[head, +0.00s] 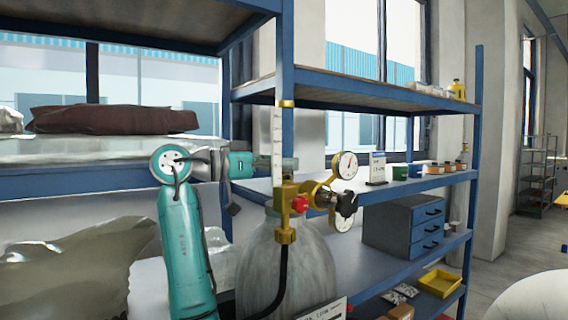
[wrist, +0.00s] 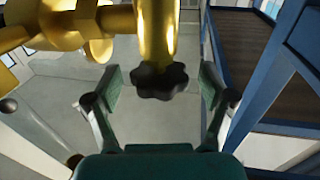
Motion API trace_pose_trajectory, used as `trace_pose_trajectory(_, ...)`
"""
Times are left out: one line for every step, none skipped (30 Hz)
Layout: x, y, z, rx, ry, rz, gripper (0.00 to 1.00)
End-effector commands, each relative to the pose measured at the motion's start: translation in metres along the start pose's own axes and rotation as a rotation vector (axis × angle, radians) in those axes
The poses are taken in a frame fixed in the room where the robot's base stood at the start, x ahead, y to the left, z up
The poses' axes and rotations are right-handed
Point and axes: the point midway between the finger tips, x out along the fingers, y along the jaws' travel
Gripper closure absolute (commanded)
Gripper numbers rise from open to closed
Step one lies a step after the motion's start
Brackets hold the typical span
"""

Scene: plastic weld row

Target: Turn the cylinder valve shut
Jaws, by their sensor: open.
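The pale grey gas cylinder (head: 305,265) stands in front of the shelving in the head view. In the wrist view a black lobed knob (wrist: 158,82) sits at the end of a brass stem (wrist: 157,35). My gripper (wrist: 159,90) is open, with one finger on each side of that knob and visible gaps to both. In the head view my gripper's tips are partly hidden behind the upright gauge tube.
A blue shelf unit (head: 476,140) stands behind the cylinder, with a grey drawer box (head: 403,226) and a yellow tray (head: 440,283). A clear plastic-wrapped bulk (head: 70,280) lies at lower left. A blue shelf post is close at right in the wrist view.

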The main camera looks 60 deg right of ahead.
Motion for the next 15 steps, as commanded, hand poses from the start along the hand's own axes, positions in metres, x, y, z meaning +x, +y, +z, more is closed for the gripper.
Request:
trace_pose_trajectory(-0.006, 0.000, 0.000, 0.000, 0.000, -0.002, 0.18)
trace_pose_trajectory(-0.010, -0.001, 0.000, -0.001, 0.000, -0.003, 0.18)
trace_pose_trajectory(-0.016, -0.001, 0.000, -0.001, 0.000, -0.004, 0.18)
trace_pose_trajectory(-0.021, -0.001, 0.000, -0.001, 0.000, -0.004, 0.18)
trace_pose_trajectory(-0.026, -0.001, 0.000, -0.001, 0.001, -0.004, 0.18)
trace_pose_trajectory(-0.034, -0.001, 0.000, -0.001, 0.001, -0.005, 0.18)
trace_pose_trajectory(-0.040, -0.001, 0.000, -0.002, 0.001, -0.005, 0.18)
trace_pose_trajectory(-0.047, -0.001, 0.000, -0.003, 0.001, -0.005, 0.18)
trace_pose_trajectory(-0.055, -0.001, 0.000, -0.002, 0.000, -0.004, 0.18)
trace_pose_trajectory(-0.061, 0.000, 0.000, -0.001, 0.000, -0.005, 0.18)
trace_pose_trajectory(-0.067, -0.001, 0.000, -0.001, 0.001, -0.005, 0.18)
trace_pose_trajectory(-0.074, -0.001, -0.001, -0.001, 0.001, -0.004, 0.18)
trace_pose_trajectory(-0.080, -0.001, -0.001, -0.001, 0.001, -0.004, 0.18)
trace_pose_trajectory(-0.085, -0.001, 0.000, -0.001, 0.000, -0.004, 0.18)
trace_pose_trajectory(-0.091, 0.000, 0.000, -0.002, 0.000, -0.004, 0.18)
